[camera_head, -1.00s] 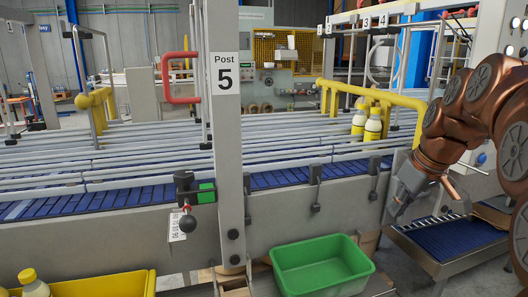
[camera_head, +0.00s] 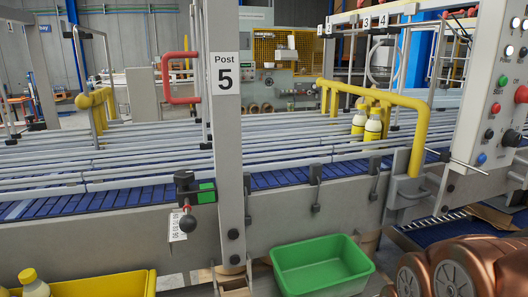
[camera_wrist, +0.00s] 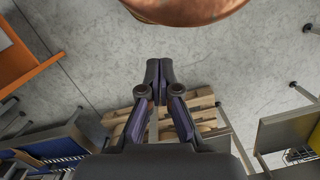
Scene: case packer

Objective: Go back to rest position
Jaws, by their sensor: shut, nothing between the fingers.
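My gripper (camera_wrist: 159,72) shows in the wrist view with its two fingertips together and nothing between them. It hangs over bare grey floor, with a wooden pallet (camera_wrist: 206,104) beneath or beyond it. A copper-coloured part of my arm shows at the top of the wrist view. In the head view, copper links of my arm are folded low at the bottom right, and the gripper itself is out of that view.
A green bin (camera_head: 322,268) and a yellow bin (camera_head: 100,285) stand before the conveyor (camera_head: 130,190). Yellow bottles (camera_head: 373,126) stand on the conveyor. A button panel (camera_head: 507,95) rises at the right, above a low blue belt (camera_head: 432,233).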

